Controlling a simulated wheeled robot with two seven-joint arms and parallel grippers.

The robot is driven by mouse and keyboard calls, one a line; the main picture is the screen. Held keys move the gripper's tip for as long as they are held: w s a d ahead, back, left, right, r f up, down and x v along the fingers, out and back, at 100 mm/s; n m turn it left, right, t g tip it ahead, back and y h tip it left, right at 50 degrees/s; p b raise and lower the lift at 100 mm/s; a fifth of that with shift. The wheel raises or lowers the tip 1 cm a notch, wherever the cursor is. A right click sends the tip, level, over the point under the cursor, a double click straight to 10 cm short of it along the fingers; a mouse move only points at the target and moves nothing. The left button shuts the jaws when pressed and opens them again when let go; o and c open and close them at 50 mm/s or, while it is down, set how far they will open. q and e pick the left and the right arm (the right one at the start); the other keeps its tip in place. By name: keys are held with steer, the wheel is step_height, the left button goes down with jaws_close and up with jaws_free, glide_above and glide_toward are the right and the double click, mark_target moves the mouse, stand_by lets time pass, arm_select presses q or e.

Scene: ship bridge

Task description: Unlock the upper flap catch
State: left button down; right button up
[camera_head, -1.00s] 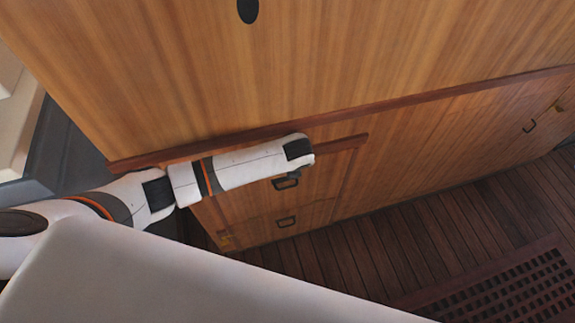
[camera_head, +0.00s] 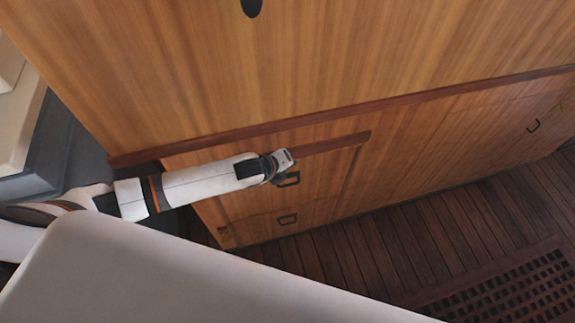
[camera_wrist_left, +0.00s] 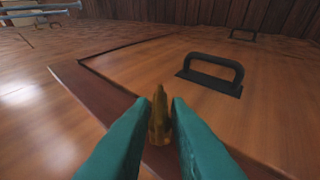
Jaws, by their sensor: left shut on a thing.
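In the left wrist view, the brass-coloured catch (camera_wrist_left: 158,119) stands between the teal fingers of my left gripper (camera_wrist_left: 159,104), which is shut on it. The catch is on the dark wooden frame beside the flap (camera_wrist_left: 220,105). Its base is partly hidden by the fingers, and I cannot tell how far it is turned. A black handle (camera_wrist_left: 212,70) is on the flap beyond the catch. In the head view, the end of my left arm is beside this upper handle (camera_head: 288,180); the fingers and the catch are hidden there. My right gripper is not in view.
A dark trim rail (camera_head: 420,97) runs above the flap. The plank floor (camera_head: 400,245) has a wooden grating (camera_head: 520,295) at the lower right.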

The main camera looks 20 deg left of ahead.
arm_select(q)
steer(key=shift+s+a+f+n+t+h+b, duration=0.1)
steer(key=shift+f+n+t+h+b, duration=0.3)
steer(key=shift+t+h+b, duration=1.6)
steer(key=shift+a+f+n+t+h+b, duration=0.1)
steer(key=shift+n+t+h+b, duration=0.3)
steer(key=shift+b, duration=3.15)
steer(key=shift+s+a+f+n+t+h+b, duration=0.15)
steer(key=shift+n+t+h+b, duration=0.75)
steer(key=shift+b, duration=1.9)
steer(key=shift+w+t, duration=0.1)
steer(key=shift+t, duration=0.2)
steer(key=c, duration=1.6)
jaws_free()
steer(key=b+v, duration=0.1)
steer(key=v, duration=1.1)
steer(key=shift+f, duration=0.1)
